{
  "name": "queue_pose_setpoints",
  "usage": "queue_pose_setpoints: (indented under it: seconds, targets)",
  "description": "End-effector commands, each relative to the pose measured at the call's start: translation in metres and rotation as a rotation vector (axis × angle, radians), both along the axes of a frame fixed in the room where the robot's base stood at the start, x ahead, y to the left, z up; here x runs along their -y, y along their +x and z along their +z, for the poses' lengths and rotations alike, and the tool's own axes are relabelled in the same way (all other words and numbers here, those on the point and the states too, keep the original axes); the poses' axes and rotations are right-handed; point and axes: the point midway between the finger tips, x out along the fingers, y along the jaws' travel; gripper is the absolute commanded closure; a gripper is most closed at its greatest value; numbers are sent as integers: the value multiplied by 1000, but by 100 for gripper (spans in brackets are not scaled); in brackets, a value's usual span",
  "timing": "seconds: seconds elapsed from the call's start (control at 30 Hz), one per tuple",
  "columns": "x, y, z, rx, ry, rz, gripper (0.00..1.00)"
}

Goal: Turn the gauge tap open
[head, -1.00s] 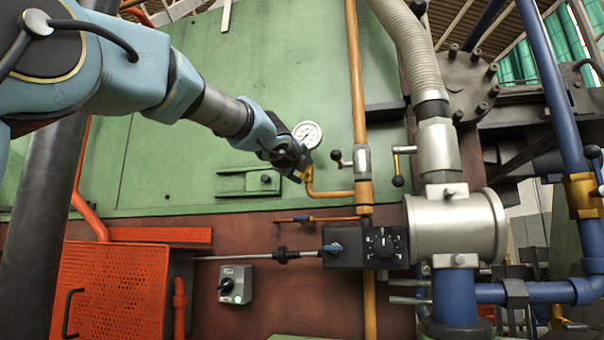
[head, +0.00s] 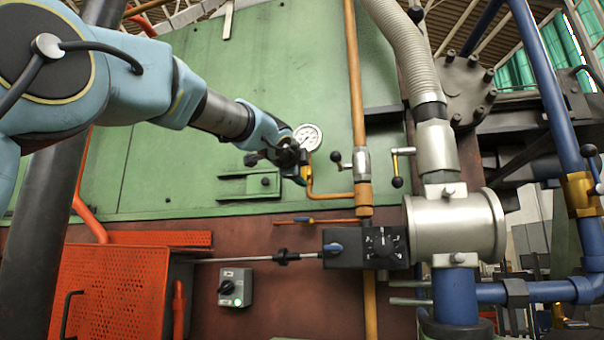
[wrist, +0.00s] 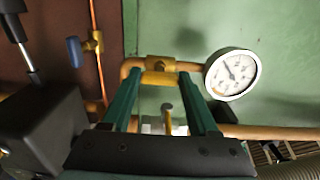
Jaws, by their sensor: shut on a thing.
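The pressure gauge (head: 308,137) has a round white dial and sits on the green panel; it also shows in the wrist view (wrist: 232,74). The brass gauge tap (wrist: 160,65) is on the copper pipe just left of the gauge in the wrist view. In the head view the tap (head: 307,174) is below the gauge, partly covered by my gripper (head: 301,179). The teal fingers of my gripper (wrist: 160,80) reach up to the tap, one on each side of its lower brass part, and are shut on it. The tap's handle is not clearly distinguishable.
A second small tap (wrist: 75,51) with a blue handle sits on a thin copper pipe, below the gauge in the head view. A vertical copper pipe (head: 356,90) with black-knobbed levers stands close to the right. An orange perforated box (head: 110,290) is at lower left.

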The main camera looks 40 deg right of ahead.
Motion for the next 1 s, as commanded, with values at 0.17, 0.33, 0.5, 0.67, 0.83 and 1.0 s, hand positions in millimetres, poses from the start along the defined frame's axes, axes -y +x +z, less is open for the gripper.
queue_pose_setpoints:
  seconds: [0.17, 0.33, 0.5, 0.67, 0.83, 1.0]
  targets:
    - [0, 0, -1, -7, -2, 1, 96]
    - [0, 1, -1, -7, -1, 1, 96]
    - [0, 1, -1, -6, -2, 1, 25]
    - [0, 0, -1, -5, -1, 1, 10]
    - [0, 0, 0, -4, -1, 1, 10]
    - [-7, -4, 0, -3, -3, 0, 10]
